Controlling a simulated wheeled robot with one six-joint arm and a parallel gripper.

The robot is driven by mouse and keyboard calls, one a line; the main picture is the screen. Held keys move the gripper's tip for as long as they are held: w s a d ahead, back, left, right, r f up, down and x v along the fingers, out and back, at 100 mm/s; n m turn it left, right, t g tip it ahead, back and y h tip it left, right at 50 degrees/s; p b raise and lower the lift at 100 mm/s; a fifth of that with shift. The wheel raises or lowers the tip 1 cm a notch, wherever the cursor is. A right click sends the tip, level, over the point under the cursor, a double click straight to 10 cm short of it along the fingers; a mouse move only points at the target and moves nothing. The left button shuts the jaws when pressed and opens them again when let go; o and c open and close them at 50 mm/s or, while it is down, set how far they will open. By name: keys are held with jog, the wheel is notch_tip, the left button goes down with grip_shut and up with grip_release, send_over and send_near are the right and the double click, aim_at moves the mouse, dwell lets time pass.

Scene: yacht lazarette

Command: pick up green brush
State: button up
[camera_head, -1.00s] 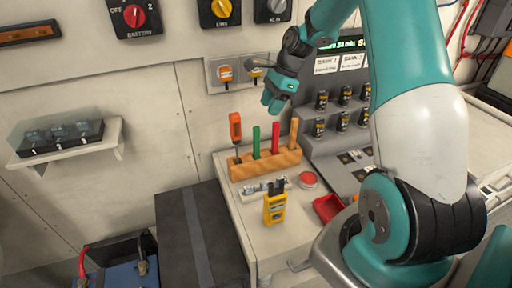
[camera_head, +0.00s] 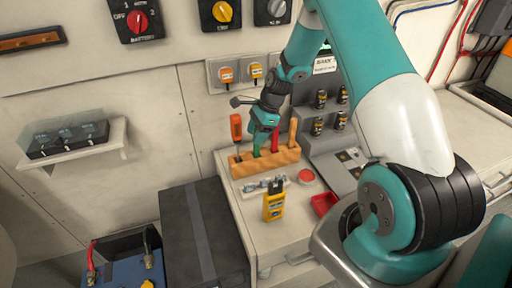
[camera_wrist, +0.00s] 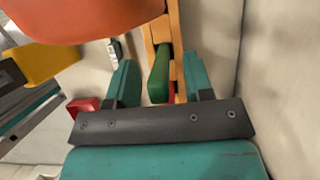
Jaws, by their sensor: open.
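The green brush (camera_wrist: 160,75) stands upright in a wooden rack (camera_head: 247,168). In the head view only a little of it shows, as my gripper (camera_head: 265,146) covers most of it from above. In the wrist view my gripper (camera_wrist: 160,64) is open, with one teal finger on each side of the green handle. I see gaps between handle and fingers, and cannot tell how deep the fingers reach.
An orange-handled screwdriver (camera_head: 236,127) stands left in the rack. A red handle (camera_head: 275,143) and a wooden handle (camera_head: 293,132) stand to the right. A yellow meter (camera_head: 274,205), red button (camera_head: 306,176) and red tray (camera_head: 323,204) are in front.

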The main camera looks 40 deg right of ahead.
grip_shut()
